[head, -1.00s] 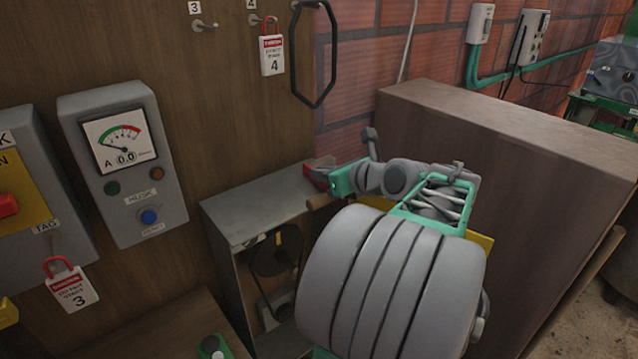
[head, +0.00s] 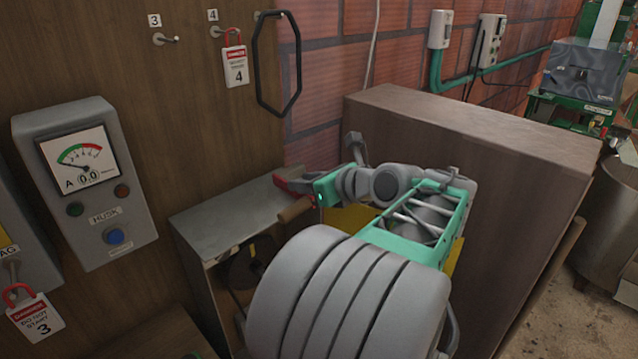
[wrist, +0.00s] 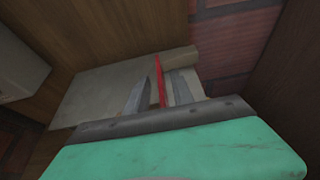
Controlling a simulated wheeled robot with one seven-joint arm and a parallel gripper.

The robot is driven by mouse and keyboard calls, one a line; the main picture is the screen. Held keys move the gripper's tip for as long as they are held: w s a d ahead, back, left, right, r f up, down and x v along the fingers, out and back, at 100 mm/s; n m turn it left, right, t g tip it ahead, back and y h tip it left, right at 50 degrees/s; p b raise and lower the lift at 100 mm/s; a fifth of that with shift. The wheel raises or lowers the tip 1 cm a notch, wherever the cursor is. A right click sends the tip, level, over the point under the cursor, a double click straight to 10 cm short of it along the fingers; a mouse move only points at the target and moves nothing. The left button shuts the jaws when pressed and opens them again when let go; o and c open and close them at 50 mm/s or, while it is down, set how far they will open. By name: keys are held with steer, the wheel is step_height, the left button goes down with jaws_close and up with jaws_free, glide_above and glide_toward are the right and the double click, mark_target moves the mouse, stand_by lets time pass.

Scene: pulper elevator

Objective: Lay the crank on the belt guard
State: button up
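The crank (head: 288,178) has a red arm, and a brown wooden grip (head: 295,209) shows just below it. The belt guard (head: 225,215) is a grey metal box with a flat top, against the wooden panel. My gripper (head: 309,186) is at the right end of the guard's top, with the red arm at its tips. In the wrist view the red crank arm (wrist: 160,82) stands edge-on between my two fingers (wrist: 159,92), which appear shut on it. The guard top (wrist: 95,92) lies behind them. Whether the crank touches the guard is hard to tell.
A large brown box (head: 470,150) stands close right of my arm. A grey ammeter box (head: 85,180) is on the panel at left. A black handle loop (head: 298,70) and a tag (head: 235,66) hang above. The guard's top left is clear.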

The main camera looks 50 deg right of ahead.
steer(key=v, duration=0.7)
steer(key=shift+s, duration=0.25)
